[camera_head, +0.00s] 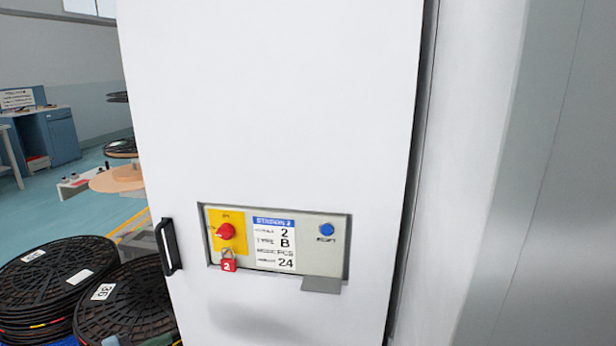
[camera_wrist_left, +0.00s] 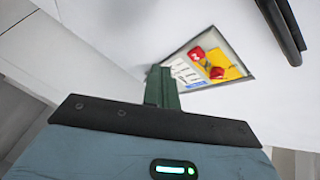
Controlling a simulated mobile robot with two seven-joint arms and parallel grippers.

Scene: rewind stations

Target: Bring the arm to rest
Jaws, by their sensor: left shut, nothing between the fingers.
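My left gripper (camera_wrist_left: 163,88) shows in the left wrist view, its dark green fingers shut with nothing between them. The fingers point at the white cabinet front (camera_head: 270,110) and overlap the edge of the control panel (camera_head: 320,255). I cannot tell whether they touch it. The panel also shows in the left wrist view, turned over, with the red rotary switch (camera_wrist_left: 217,73) and the red padlock (camera_wrist_left: 197,53). In the head view the padlock (camera_head: 228,264), marked 2, hangs below the switch (camera_head: 225,231). My right gripper is in neither view.
A black door handle (camera_head: 167,247) stands out left of the panel. A blue button (camera_head: 327,229) and a station card (camera_head: 273,243) are on the panel, with a small grey ledge (camera_head: 321,285) below. Black reels (camera_head: 50,285) are stacked at the lower left.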

